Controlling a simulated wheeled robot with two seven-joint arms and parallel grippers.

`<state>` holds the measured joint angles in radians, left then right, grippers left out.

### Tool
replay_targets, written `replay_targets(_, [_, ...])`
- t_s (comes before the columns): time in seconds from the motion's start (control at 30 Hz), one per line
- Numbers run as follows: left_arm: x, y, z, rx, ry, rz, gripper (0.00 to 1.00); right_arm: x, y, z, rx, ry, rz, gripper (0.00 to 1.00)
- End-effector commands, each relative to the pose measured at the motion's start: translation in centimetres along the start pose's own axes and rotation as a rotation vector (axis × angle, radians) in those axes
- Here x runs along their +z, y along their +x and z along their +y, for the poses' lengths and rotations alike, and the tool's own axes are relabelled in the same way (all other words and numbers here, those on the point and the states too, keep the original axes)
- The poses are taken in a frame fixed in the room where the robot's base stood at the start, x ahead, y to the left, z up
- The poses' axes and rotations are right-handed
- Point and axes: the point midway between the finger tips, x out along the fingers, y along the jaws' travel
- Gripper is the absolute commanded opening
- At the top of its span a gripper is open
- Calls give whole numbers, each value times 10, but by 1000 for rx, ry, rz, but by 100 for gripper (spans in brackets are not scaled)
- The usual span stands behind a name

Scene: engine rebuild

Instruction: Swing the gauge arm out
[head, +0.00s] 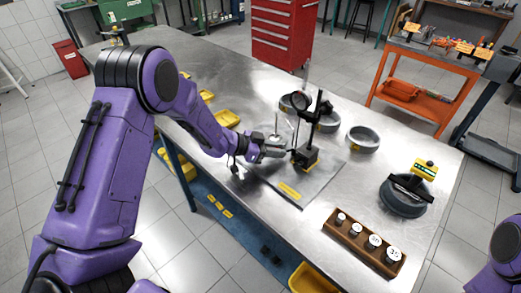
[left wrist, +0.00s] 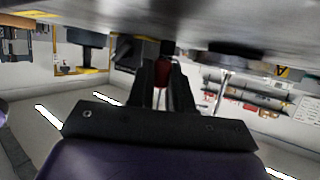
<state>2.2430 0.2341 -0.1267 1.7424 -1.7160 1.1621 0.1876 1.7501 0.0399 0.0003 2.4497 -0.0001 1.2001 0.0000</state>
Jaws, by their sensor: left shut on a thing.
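The gauge stand (head: 318,117) is a black upright post on a black and yellow base (head: 305,158), standing on a grey plate (head: 318,182). My left gripper (head: 275,147) is low over the plate, just left of the base. In the left wrist view its fingers (left wrist: 162,88) are shut on a small red part (left wrist: 162,74); a thin pale rod shows below it. Whether this part belongs to the gauge arm cannot be told. My right gripper is out of view.
Grey rings (head: 363,138) stand behind the gauge stand. A wooden rack (head: 348,240) with several metal pieces is at the front right, near a dark round part (head: 404,200). Yellow trays (head: 226,118) line the left edge.

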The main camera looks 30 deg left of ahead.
Motion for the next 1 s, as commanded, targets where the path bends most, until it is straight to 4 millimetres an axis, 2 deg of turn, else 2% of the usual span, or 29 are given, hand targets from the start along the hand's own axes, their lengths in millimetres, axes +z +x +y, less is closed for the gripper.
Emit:
replay_targets(0.3, [-3, 8, -3, 108, 45, 0, 0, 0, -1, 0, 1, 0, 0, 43])
replay_targets(0.73, [-5, 8, -4, 119, 49, 5, 0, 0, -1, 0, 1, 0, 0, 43])
replay_targets(0.77, [-5, 8, -4, 119, 49, 6, 21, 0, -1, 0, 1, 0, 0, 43])
replay_targets(0.83, [-5, 8, -4, 119, 49, 5, 43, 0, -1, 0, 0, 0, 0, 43])
replay_targets(1.0, [-3, 6, -5, 116, 48, 3, 43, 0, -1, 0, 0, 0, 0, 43])
